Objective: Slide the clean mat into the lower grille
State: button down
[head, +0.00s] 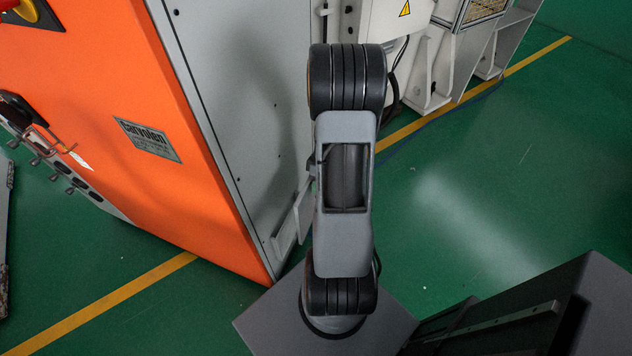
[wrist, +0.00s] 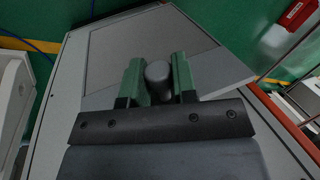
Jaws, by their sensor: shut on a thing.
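In the wrist view my gripper (wrist: 158,88) has its two green fingers shut on a dark grey rounded peg, like a knob or handle end (wrist: 157,71). A flat grey panel (wrist: 115,48) lies behind the fingers, against a larger grey cabinet face. I cannot tell whether the peg belongs to this panel. In the head view a small light-grey flap (head: 286,240) sticks out low on the cabinet's grey side, partly behind my arm. My gripper is hidden there. I cannot make out the clean mat or any grille slats in either view.
The orange and grey cabinet (head: 215,125) stands left of my arm in the head view. White machinery (head: 425,60) stands behind. Green floor (head: 500,170) with yellow lines is open to the right. A red box (wrist: 297,14) shows at the wrist view's top right.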

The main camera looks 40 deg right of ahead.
jog(key=w+a, duration=0.2)
jog(key=w, duration=0.3)
jog(key=shift+w+a, duration=0.2)
jog(key=shift+w, duration=0.2)
dwell(1.3)
